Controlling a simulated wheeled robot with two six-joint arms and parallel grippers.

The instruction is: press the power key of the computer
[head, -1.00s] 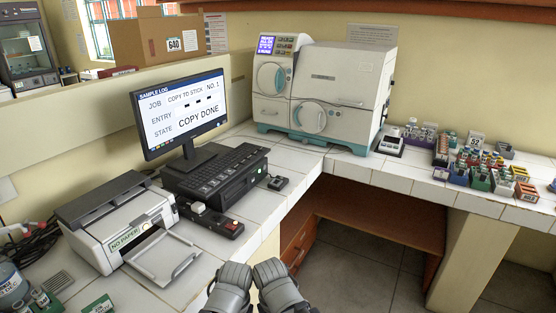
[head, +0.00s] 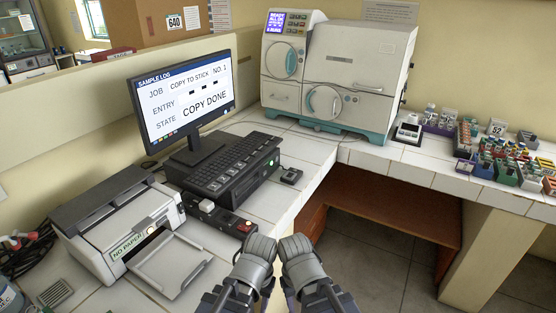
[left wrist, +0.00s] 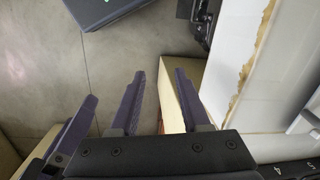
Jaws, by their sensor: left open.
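The computer stands on the white tiled bench. Its monitor (head: 185,100) shows SAMPLE LOG and COPY DONE. A dark case (head: 235,178) with a keyboard (head: 225,163) on top sits below it, with a small green light on its right end. In front of the case is a low dark box (head: 222,217) with a white key (head: 206,206) and a red key (head: 244,226). In the left wrist view my left gripper (left wrist: 159,72) is open and empty, above the floor beside a white surface.
A printer (head: 115,217) marked NO PAPER, its tray (head: 170,265) out, stands left of the low box. A small dark device (head: 291,176) lies right of the case. A white incubator (head: 338,70) and tube racks (head: 505,165) stand behind.

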